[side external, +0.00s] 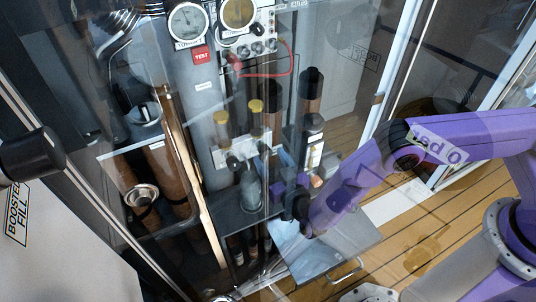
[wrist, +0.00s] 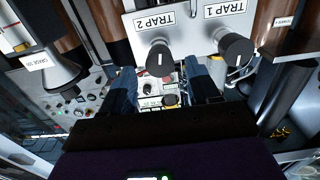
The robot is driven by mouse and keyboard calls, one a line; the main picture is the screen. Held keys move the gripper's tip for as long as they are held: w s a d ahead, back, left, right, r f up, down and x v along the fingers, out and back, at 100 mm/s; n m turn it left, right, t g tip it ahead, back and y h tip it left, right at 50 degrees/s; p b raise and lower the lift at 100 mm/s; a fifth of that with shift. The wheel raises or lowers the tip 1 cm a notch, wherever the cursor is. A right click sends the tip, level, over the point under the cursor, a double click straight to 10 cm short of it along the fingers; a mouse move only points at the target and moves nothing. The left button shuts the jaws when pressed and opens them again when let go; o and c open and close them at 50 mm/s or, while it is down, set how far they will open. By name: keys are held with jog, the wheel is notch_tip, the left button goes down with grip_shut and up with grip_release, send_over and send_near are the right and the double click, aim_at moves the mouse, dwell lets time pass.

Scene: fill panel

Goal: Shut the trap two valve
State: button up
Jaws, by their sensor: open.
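In the wrist view the trap two valve is a round black knob (wrist: 160,58) with a white pointer line, under an upside-down "TRAP 2" label (wrist: 154,20) on a pale plate. The line looks nearly upright in the picture. My gripper (wrist: 162,92) is open, with its dark blue fingers apart at left and right. The knob appears above and between the fingers, and I see no contact. In the side view my gripper (side external: 293,203) is small and dark, seen through reflective glass beside the panel's lower part. I cannot make out the trap two knob there.
A similar trap one knob (wrist: 236,49) sits close to the right of trap two. Brown cylinders (side external: 168,170) and glass panes crowd the side view.

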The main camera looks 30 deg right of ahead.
jog(key=shift+w, duration=1.15)
jog(key=c, duration=1.1)
jog(key=shift+o, duration=0.3)
